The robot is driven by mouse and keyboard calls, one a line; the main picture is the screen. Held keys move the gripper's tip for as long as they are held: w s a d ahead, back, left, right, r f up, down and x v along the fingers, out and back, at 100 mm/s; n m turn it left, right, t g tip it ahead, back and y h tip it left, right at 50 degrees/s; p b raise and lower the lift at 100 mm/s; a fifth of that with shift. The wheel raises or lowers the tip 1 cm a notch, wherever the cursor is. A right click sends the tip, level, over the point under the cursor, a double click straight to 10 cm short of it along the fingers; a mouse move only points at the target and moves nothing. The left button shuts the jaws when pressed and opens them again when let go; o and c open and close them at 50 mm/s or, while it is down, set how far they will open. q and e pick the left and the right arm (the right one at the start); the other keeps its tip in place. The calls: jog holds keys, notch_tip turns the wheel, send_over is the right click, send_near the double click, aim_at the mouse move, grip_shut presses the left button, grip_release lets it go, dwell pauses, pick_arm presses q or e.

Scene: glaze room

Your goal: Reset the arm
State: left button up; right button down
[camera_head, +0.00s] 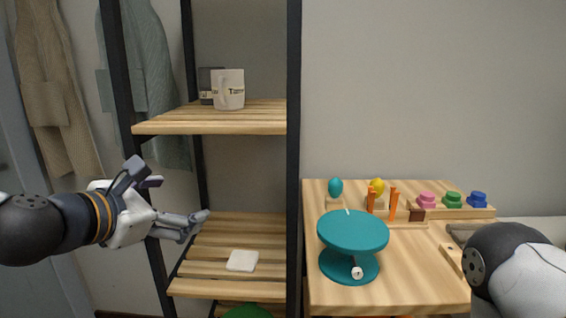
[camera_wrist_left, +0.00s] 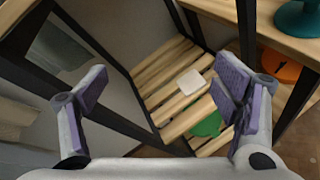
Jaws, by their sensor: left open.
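My left gripper (camera_head: 172,200) is open and empty in front of the left side of the shelf rack in the head view. In the left wrist view its two purple-padded fingers (camera_wrist_left: 160,95) stand wide apart with nothing between them near the pads. Beyond them, a white square tile (camera_wrist_left: 190,82) lies on the slatted lower shelf (camera_wrist_left: 160,75). The tile also shows in the head view (camera_head: 242,260). My right arm shows only partly at the lower right of the head view, and its gripper is out of view.
A mug (camera_head: 229,90) stands on the upper shelf (camera_head: 215,122). Black rack posts (camera_head: 294,160) flank the shelves. A teal turntable (camera_head: 352,232) and colored pieces stand on the wooden table (camera_head: 400,284). A green object (camera_wrist_left: 207,125) is below the lower shelf. Coats (camera_head: 55,90) hang at left.

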pick_arm(q)
jog(key=s+d+f+m+g+y, duration=0.1)
jog(key=s+f+m+g, duration=0.45)
jog(key=f, duration=0.85)
jog(key=s+d+f+m+g+y, duration=0.1)
jog(key=s+f+m+g, duration=0.2)
jog(key=s+f+m, duration=0.9)
jog(key=s+a+f+m+g+y, duration=0.1)
jog(key=s+a+f+m+g, duration=0.1)
jog(key=s+f, duration=0.2)
jog(key=s+a+f+m+g, duration=0.2)
jog(key=s+f+m, duration=0.1)
jog(key=s, duration=0.7)
jog(key=s+a+f+m+g+y, duration=0.1)
jog(key=s+a+f+m+g, duration=0.1)
jog(key=s+f, duration=0.4)
jog(key=shift+s+m+y, duration=0.3)
jog(key=shift+s+m, duration=0.45)
jog(key=shift+s, duration=0.35)
jog(key=shift+d+f, duration=0.1)
